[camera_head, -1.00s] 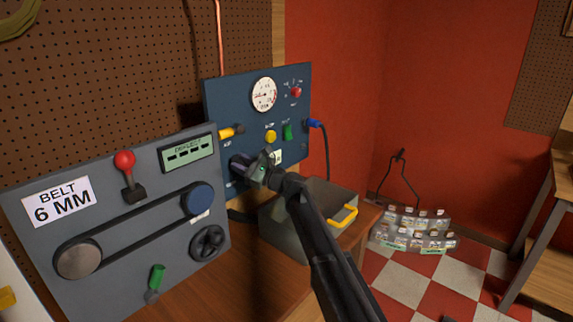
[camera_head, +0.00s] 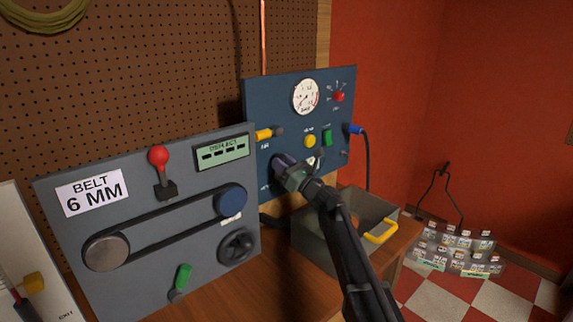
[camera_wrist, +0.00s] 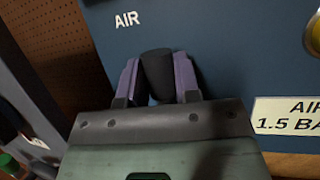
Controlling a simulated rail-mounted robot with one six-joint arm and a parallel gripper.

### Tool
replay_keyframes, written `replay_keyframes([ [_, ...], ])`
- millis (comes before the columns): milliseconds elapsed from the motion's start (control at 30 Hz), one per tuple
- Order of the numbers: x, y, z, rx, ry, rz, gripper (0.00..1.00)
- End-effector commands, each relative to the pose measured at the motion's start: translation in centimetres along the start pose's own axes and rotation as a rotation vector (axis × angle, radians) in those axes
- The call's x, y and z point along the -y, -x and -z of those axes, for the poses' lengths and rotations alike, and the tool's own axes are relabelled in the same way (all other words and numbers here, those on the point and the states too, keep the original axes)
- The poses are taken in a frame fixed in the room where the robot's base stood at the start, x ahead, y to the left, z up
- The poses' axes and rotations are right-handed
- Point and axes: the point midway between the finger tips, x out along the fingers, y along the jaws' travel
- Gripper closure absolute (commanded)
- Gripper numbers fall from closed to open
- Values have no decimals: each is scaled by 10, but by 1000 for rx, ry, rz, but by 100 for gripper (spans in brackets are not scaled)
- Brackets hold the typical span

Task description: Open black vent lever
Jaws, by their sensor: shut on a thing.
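The black vent lever (camera_wrist: 157,72) is a dark knob on the blue panel (camera_head: 262,105), seen between the fingers in the wrist view. My gripper (camera_wrist: 158,82) has its two purple-grey fingers shut on the lever, one on each side. In the head view my gripper (camera_head: 285,168) is at the lower left of the blue panel, and it hides the lever there. The lever's pivot is hidden in both views.
A yellow lever (camera_head: 264,134), yellow button (camera_head: 310,141), green switch (camera_head: 327,137), red knob (camera_head: 338,96) and gauge (camera_head: 306,97) share the blue panel. The grey belt panel (camera_head: 215,265) stands close at left. A grey bin (camera_head: 320,240) with a yellow handle stands below.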

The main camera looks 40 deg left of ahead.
Motion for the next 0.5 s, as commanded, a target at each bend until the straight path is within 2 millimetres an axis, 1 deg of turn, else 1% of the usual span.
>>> replay_keyframes([
  [233,0,1,0,1,-5,1,100],
  [267,0,1,0,1,-5,1,69],
  [400,0,1,0,1,-4,1,47],
  [433,0,1,0,1,-4,1,45],
  [500,0,0,0,1,-3,1,45],
])
